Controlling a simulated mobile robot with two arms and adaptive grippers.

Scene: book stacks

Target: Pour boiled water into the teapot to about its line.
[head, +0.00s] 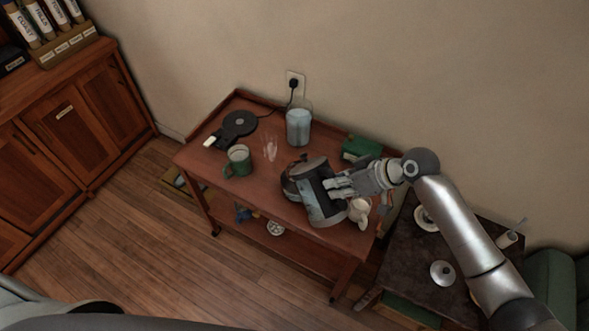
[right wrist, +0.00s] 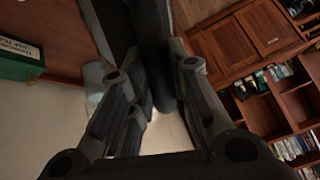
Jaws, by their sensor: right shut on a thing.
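A grey and black kettle (head: 322,207) is in my right gripper (head: 337,188), above the right half of the wooden cart. It looks tilted; its spout and any stream of water cannot be made out. In the right wrist view the fingers (right wrist: 155,95) close around its dark handle (right wrist: 150,40). A small cream pot, likely the teapot (head: 359,210), stands at the cart's right end, close beside the kettle and partly hidden by it. Its line and water level do not show. My left gripper is not in view.
The wooden cart (head: 205,165) also bears a black round base (head: 239,123), a water jug (head: 299,129), a green mug (head: 238,160), a clear glass item (head: 270,148) and a green box (head: 360,147). A dark side table (head: 405,255) stands at right.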

